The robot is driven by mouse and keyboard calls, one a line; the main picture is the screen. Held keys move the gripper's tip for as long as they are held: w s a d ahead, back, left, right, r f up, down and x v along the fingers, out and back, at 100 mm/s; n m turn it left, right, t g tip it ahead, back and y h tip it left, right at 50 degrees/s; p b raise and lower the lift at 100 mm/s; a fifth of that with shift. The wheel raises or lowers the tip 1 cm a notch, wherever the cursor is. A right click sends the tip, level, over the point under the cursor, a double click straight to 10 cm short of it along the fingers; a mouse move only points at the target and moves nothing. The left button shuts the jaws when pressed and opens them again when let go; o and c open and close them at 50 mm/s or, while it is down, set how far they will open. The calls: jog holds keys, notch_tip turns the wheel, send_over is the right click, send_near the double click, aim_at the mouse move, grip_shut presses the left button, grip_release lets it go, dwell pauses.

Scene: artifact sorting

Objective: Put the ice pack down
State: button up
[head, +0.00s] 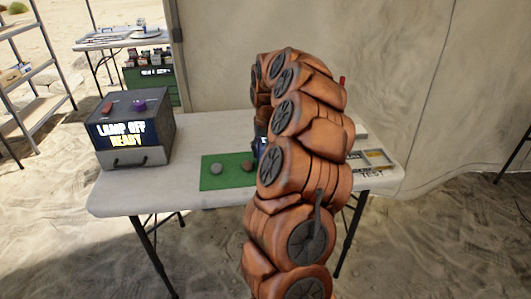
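My orange arm rises through the middle of the head view and bends over the table, hiding much of what lies behind it. My gripper is hidden behind the arm links, so its fingers do not show. A small dark blue patch with pale marks (261,144) peeks out at the arm's left edge, above the right side of the green mat (210,182). It may be part of the ice pack, but I cannot tell whether it is held or resting. No other part of an ice pack shows.
A white folding table (120,200) stands ahead. A grey box (135,157) reading "LAMP OFF READY" is at its left. A grey stone (215,169) and a brown stone (248,165) lie on the mat. A compartmented tray (375,158) is at the right. The table's front left is clear.

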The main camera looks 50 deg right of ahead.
grip_shut()
jog(key=shift+r, duration=0.15)
dwell(0.4)
